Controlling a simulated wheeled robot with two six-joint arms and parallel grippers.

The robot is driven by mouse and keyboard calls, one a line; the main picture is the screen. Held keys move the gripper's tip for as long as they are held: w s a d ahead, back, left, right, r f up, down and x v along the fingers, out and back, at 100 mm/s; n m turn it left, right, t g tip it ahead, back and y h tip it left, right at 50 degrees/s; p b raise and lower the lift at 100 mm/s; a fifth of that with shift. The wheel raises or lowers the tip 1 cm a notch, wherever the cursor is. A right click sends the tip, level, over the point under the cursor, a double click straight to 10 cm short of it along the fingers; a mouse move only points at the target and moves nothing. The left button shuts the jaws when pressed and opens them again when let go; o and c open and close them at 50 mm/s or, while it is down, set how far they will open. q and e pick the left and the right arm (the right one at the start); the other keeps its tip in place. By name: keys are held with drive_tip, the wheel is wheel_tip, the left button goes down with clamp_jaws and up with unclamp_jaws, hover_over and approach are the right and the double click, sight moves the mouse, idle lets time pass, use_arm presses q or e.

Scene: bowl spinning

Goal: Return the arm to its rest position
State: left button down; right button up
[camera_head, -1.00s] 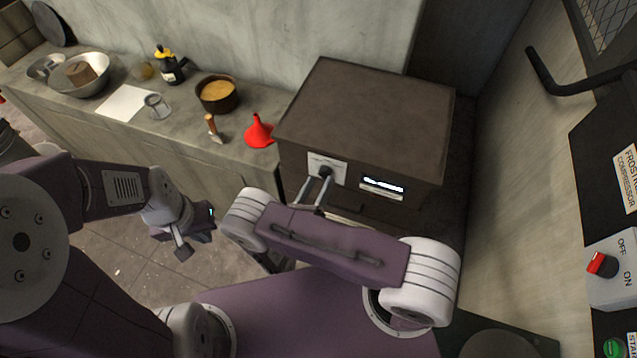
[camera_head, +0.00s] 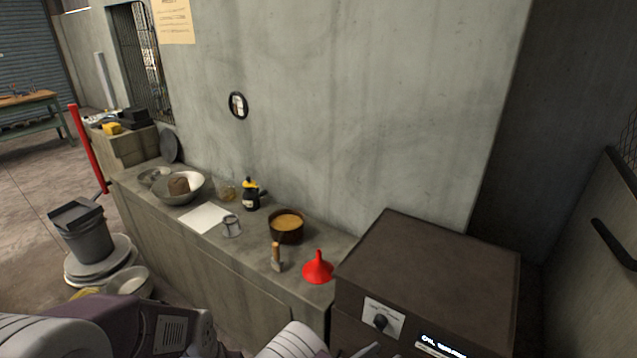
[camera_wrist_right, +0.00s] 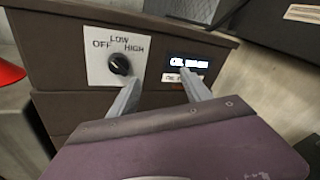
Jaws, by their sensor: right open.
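My right gripper (camera_wrist_right: 161,76) is open and empty in the right wrist view. Its two grey fingers point at the front of a brown box-shaped machine (camera_wrist_right: 60,98). One finger overlaps the area beside a black knob (camera_wrist_right: 118,64) on a white plate marked OFF, LOW and HIGH. The other finger is in front of the lit display (camera_wrist_right: 190,63). I cannot tell whether either finger touches the machine. In the head view the machine (camera_head: 430,260) is at the lower right. Parts of my arms show along the bottom edge. My left gripper is out of the picture.
A counter (camera_head: 165,222) along the wall holds a metal bowl (camera_head: 195,187) with a brown lump, a dark bottle (camera_head: 250,198), a brown pot (camera_head: 286,234) and a red funnel (camera_head: 318,268).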

drive_tip(key=s+d+r+m+g+y, duration=0.3)
drive_tip(key=s+d+m+g+y, duration=0.3)
drive_tip(key=s+m+g, duration=0.75)
drive_tip(key=w+a+r+m+t+y, duration=0.4)
drive_tip(key=m+y, duration=0.4)
drive_tip(key=m, duration=0.9)
drive_tip(key=shift+a+r+t, duration=0.25)
drive_tip(key=shift+r+t, duration=0.3)
drive_tip(key=shift+r, duration=0.05)
